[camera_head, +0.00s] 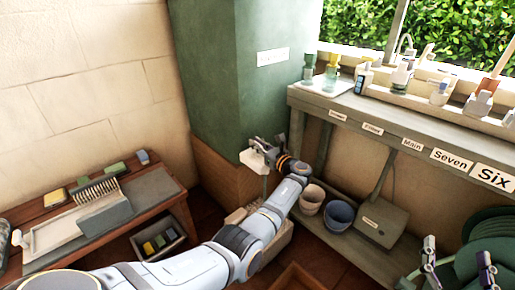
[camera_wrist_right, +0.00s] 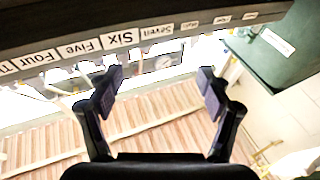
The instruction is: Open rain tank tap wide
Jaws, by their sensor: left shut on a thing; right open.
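The green rain tank (camera_head: 205,85) stands in the corner at the middle of the head view, with a small white label. Its tap (camera_head: 256,159) is a pale fitting low on the tank's right side. My left gripper (camera_head: 279,151) is at the tap, shut on its handle; the fingers hide most of the handle, so its angle cannot be told. My right gripper (camera_head: 457,256) is at the lower right of the head view, open and empty, away from the tap. It also shows open in the right wrist view (camera_wrist_right: 160,88).
A wooden bench (camera_head: 180,186) with brushes and sponges stands at left. A labelled shelf (camera_head: 350,107) with bottles runs along the right. Pots (camera_head: 340,214) and a grey box (camera_head: 381,221) sit below it. A green coil (camera_head: 500,232) lies beside my right gripper.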

